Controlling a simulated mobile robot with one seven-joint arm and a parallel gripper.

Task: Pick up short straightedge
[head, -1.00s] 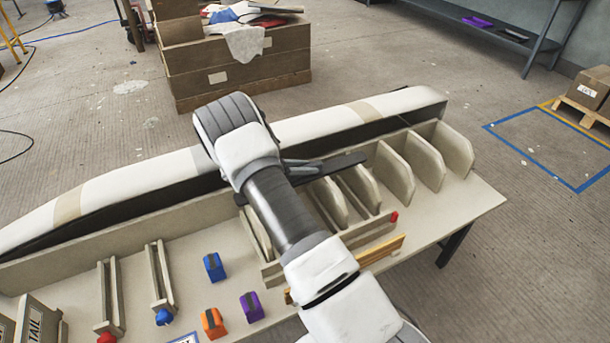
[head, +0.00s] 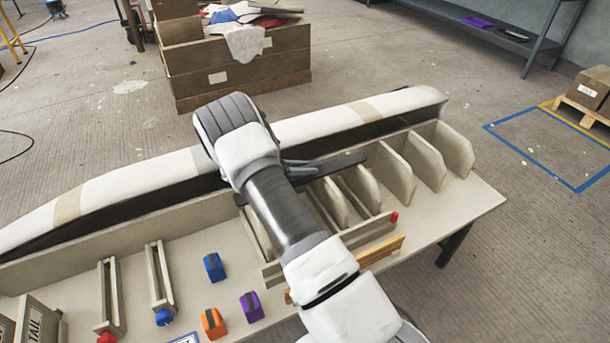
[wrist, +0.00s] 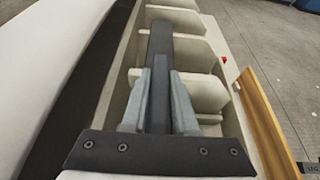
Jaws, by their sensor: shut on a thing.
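The short straightedge appears to be the dark flat bar (head: 342,164) lying across the mould's ribs in the head view. In the wrist view the dark bar (wrist: 159,45) runs away from me between my two grey fingers. My gripper (wrist: 160,80) is shut on it, one finger along each side. In the head view my arm hides the bar's middle, and the fingers (head: 302,167) show only partly. I cannot tell whether the bar touches the ribs beneath it.
Upright cream ribs (head: 427,163) stand close below and right of the bar. A long white mould (head: 325,122) runs along the bench's far side. A wooden strip (head: 381,251) lies near the front edge. Blue (head: 214,267), orange (head: 213,323) and purple (head: 252,306) blocks sit left of my arm.

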